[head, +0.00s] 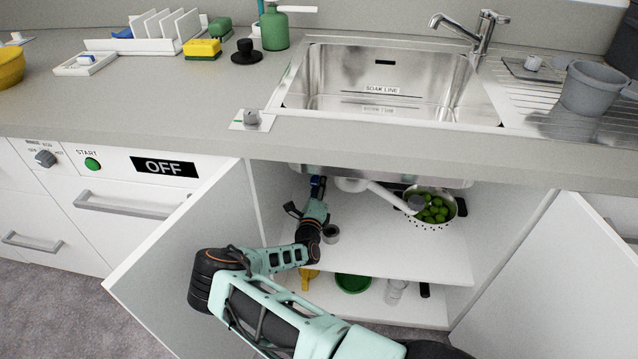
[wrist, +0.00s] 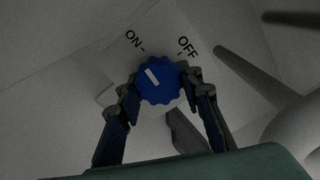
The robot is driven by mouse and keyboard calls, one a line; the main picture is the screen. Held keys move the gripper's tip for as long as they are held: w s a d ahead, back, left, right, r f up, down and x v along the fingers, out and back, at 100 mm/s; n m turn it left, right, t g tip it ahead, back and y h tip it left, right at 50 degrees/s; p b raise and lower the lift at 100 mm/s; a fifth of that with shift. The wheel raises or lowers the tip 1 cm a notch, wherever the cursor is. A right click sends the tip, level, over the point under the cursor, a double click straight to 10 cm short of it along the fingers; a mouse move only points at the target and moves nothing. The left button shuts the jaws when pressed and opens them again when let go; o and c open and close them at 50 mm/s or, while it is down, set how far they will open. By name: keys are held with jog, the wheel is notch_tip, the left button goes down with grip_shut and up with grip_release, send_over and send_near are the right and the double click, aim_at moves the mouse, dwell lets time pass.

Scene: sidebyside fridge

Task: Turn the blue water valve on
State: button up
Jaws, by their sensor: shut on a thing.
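The blue water valve (wrist: 158,82) is a round, scalloped knob on a white panel in the wrist view. Its white pointer mark tilts up and left, toward the ON label (wrist: 134,38); the OFF label (wrist: 187,46) is to the upper right. My gripper (wrist: 160,88) has one finger on each side of the knob and is shut on it. In the head view my gripper (head: 316,190) reaches into the open cabinet under the sink, at its upper left. A small blue patch shows there at the fingertips; the valve's mark cannot be read in that view.
Open cabinet doors stand left (head: 185,260) and right (head: 545,275) of my arm. A white drain pipe (head: 390,197) and a colander (head: 440,220) of green items are right of my gripper. The sink (head: 385,85) is above.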

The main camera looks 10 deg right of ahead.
jog(key=shift+s+n, duration=0.1)
jog(key=shift+n, duration=0.5)
jog(key=o, duration=1.2)
jog(key=v, duration=1.2)
jog(key=shift+r, duration=0.15)
